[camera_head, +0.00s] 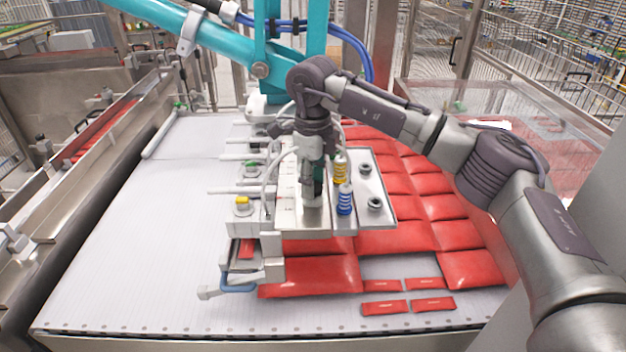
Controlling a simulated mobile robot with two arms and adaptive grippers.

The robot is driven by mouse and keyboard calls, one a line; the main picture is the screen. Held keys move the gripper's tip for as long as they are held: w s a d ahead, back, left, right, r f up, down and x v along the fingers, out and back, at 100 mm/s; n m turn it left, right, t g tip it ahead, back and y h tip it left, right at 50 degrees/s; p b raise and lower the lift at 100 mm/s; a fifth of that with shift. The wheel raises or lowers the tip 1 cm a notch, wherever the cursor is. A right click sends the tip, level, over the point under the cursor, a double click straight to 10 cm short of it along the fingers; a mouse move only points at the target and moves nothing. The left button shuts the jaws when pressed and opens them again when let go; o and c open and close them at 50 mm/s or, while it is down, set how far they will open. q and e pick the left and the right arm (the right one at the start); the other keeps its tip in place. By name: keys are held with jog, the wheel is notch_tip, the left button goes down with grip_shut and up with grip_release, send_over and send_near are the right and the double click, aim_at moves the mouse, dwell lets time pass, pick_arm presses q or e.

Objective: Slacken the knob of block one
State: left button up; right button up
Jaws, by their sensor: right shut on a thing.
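The vacuum picker head (377,187) is a metal plate assembly hanging over red packs in the middle of the head view. My right arm comes in from the right, and its gripper (312,190) points down onto the picker's metal block. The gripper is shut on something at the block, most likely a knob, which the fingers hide. I cannot tell which block is block one. A yellow knob (242,202) and a green-topped knob (250,165) show on the left side of the picker. My left gripper is not in view.
A yellow suction bellows (340,168) and a blue one (345,200) stand close right of my gripper. Red packs (440,206) cover the conveyor's right side. The white conveyor (130,260) is bare on the left. A teal picker arm (210,35) hangs above.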

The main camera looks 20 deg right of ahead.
jog(key=shift+f+n+b, duration=0.1)
jog(key=shift+n+b, duration=0.5)
jog(key=shift+n, duration=0.4)
jog(key=n+b, duration=0.1)
jog(key=n, duration=0.1)
jog(key=shift+n, duration=0.3)
jog(key=n+b, duration=0.1)
jog(key=n, duration=1.1)
jog(key=shift+w+n, duration=0.1)
jog(key=shift+n, duration=0.2)
jog(key=n, duration=0.6)
jog(key=shift+n, duration=0.3)
jog(key=o, duration=1.1)
